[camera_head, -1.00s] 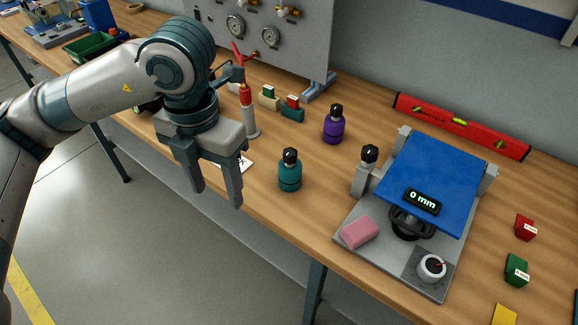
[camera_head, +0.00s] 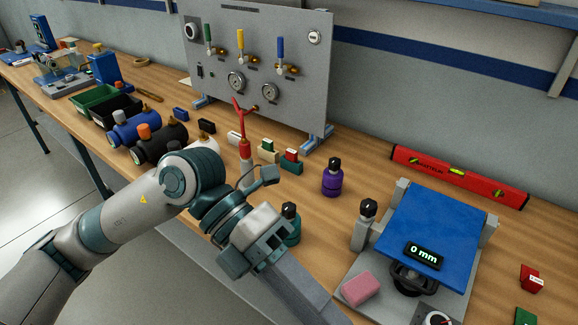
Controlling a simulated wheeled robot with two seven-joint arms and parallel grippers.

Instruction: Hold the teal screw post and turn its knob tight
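The teal screw post (camera_head: 294,231) with its black knob (camera_head: 290,208) stands near the front edge of the workbench. My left gripper (camera_head: 262,245) is beside it on its left and overlaps it in the picture, covering its left and lower parts. I cannot tell whether the gripper touches the post. Its fingers are not clearly seen from this angle, so whether they are open or shut does not show. My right gripper is not in view.
A purple post (camera_head: 332,179) with a black knob stands behind. The grey fixture with a blue plate (camera_head: 430,230) and a pink block (camera_head: 360,289) is on the right. A red level (camera_head: 460,174) lies at the back. A red-topped stand (camera_head: 245,150) is close to my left arm.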

